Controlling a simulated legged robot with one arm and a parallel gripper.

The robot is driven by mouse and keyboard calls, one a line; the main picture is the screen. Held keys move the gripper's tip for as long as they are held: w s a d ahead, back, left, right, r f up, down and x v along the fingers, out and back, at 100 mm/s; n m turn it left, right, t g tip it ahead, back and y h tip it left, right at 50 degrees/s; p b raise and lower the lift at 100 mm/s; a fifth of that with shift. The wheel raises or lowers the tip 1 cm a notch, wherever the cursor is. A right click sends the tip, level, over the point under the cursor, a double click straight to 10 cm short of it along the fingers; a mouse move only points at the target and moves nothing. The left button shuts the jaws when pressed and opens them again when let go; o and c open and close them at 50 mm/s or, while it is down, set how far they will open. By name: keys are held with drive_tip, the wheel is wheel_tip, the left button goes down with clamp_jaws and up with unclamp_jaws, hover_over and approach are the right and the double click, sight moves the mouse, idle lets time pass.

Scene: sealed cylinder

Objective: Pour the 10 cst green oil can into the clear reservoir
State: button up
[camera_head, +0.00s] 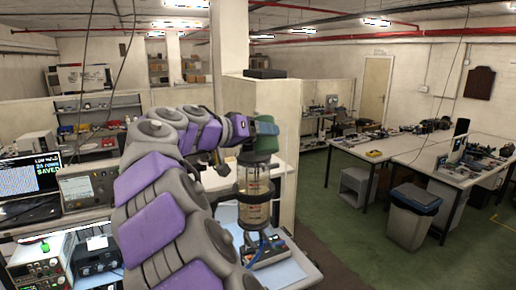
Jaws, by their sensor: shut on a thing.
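The clear reservoir (255,197) is an upright transparent cylinder with dark bands, standing above a small base unit on the near workbench. Amber-tinted contents or reflections show through its wall. The green oil can (270,124) is right above the reservoir, at the end of my arm. My gripper (254,127) is shut on the can's left side. The can looks tilted, but its spout and any flow of oil are hidden or too small to see. The lettering on the can cannot be read.
A monitor (30,178) and electronic instruments (90,187) crowd the bench at left. A pale pillar (239,45) and partition stand behind the reservoir. At right are long tables and a grey bin (411,217) with open green floor between.

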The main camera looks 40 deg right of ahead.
drive_tip(key=shift+s+a+r+n+g+p, duration=0.15)
drive_tip(key=shift+n+g+p, duration=0.2)
drive_tip(key=shift+p, duration=0.65)
drive_tip(key=shift+s+n+g+y, duration=0.15)
drive_tip(key=shift+n+g+y, duration=0.1)
drive_tip(key=shift+n+y, duration=0.25)
idle(5.3)
drive_tip(key=shift+n+g, duration=0.3)
drive_tip(key=shift+n, duration=0.15)
idle(0.8)
